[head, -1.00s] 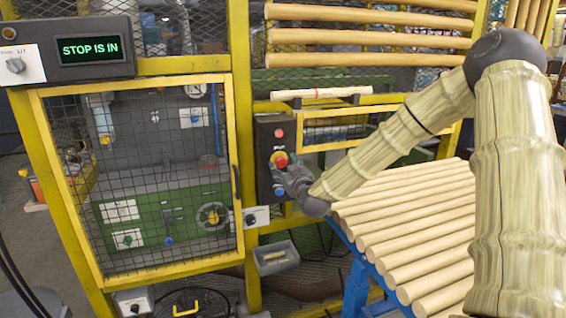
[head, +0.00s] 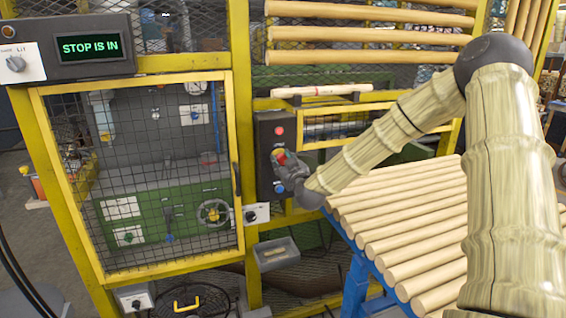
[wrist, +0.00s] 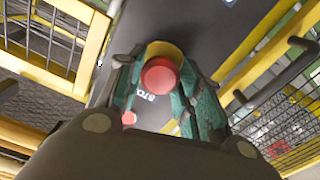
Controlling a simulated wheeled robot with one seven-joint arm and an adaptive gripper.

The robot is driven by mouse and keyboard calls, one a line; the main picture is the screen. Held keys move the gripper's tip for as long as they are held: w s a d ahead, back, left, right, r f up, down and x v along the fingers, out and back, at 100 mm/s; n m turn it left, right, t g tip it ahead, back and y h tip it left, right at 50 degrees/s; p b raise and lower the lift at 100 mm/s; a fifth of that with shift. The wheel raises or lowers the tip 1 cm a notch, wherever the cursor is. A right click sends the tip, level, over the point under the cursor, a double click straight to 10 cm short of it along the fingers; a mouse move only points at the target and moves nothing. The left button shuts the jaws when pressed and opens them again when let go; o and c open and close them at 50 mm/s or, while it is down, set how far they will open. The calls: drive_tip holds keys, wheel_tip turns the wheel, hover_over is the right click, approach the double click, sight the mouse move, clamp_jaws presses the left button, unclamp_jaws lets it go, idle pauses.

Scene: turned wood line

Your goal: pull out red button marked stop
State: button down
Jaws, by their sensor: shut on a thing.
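The red stop button (head: 279,155) sits on a dark control box (head: 265,185) on the yellow frame, with a yellow collar behind it. My gripper (head: 287,166) reaches it from the lower right and partly covers it in the head view. In the wrist view the button's red cap (wrist: 160,76) lies between the two fingers of my gripper (wrist: 161,82), which are shut on it. Part of a white marking shows on the box below the cap. The display (head: 92,47) at the upper left reads "STOP IS IN".
Another red button (head: 279,131) is above the stop button and a blue button (head: 279,189) below it. A mesh door (head: 140,170) stands to the left. A rack of wooden rods (head: 410,230) lies under my arm. A small grey tray (head: 276,254) hangs below.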

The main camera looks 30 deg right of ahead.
drive_tip(key=shift+b+v, duration=0.3)
drive_tip(key=shift+v, duration=0.55)
drive_tip(key=shift+f, duration=0.1)
drive_tip(key=c, duration=1.1)
unclamp_jaws()
drive_tip(key=shift+o, duration=0.8)
drive_tip(key=shift+s, duration=0.2)
drive_tip(key=shift+w, duration=0.1)
drive_tip(key=shift+w, duration=0.1)
